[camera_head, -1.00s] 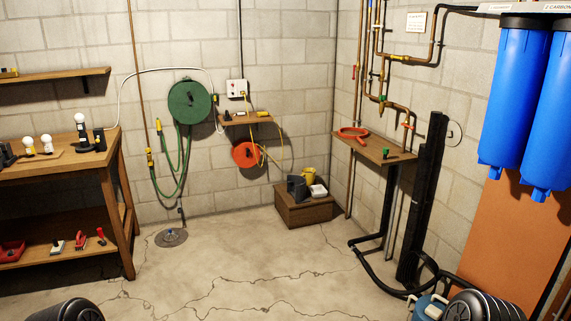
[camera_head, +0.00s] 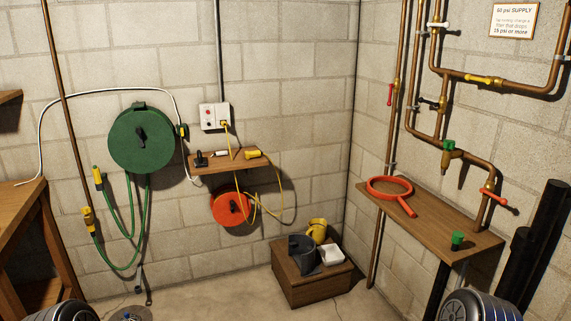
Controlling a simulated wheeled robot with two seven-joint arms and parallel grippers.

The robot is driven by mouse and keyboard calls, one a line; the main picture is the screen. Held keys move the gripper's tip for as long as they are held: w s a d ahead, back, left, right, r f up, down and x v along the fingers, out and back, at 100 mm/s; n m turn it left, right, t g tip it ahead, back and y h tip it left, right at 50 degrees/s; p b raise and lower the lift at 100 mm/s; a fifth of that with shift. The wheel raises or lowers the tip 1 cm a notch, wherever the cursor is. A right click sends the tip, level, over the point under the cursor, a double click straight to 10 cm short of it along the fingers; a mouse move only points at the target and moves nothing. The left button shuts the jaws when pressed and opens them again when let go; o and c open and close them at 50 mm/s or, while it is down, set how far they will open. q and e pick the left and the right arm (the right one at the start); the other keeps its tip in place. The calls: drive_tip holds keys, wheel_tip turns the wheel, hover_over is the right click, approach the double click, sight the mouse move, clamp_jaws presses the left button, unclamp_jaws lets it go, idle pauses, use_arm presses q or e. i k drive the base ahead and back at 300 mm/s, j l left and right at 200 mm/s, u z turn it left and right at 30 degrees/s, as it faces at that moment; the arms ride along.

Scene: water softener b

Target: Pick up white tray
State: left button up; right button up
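A small white tray (camera_head: 331,254) sits on top of a low brown wooden box (camera_head: 309,286) on the floor near the room's corner. On the same box, a dark grey container (camera_head: 303,252) stands to the tray's left and a yellow mug-like object (camera_head: 317,230) stands behind it. The tray looks empty, though it is small in view. Parts of my two arms show at the bottom left and bottom right edges. Neither gripper is in view.
A wall shelf (camera_head: 430,216) on the right holds a red ring-shaped tool (camera_head: 391,191) and a green-topped item (camera_head: 457,240). Copper pipes run above it. A green hose reel (camera_head: 141,139) hangs at left beside a small shelf (camera_head: 225,162). Bare floor (camera_head: 215,300) lies before the box.

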sight(330, 255)
drive_tip(key=i+z, duration=0.1)
drive_tip(key=i, duration=0.4)
drive_tip(key=i+j+z, duration=0.1)
drive_tip(key=i, duration=0.4)
drive_tip(key=i+j+z, duration=0.1)
drive_tip(key=i, duration=0.4)
drive_tip(key=i+j+z, duration=0.15)
drive_tip(key=i+z, duration=0.2)
drive_tip(key=z, duration=0.15)
drive_tip(key=i+j+z, duration=0.3)
drive_tip(key=z, duration=0.15)
drive_tip(key=i+j+z, duration=0.3)
drive_tip(key=z, duration=0.2)
drive_tip(key=i+j+z, duration=0.2)
drive_tip(key=j+z, duration=0.5)
drive_tip(key=j, duration=0.15)
drive_tip(key=i+j+z, duration=0.15)
drive_tip(key=j, duration=0.25)
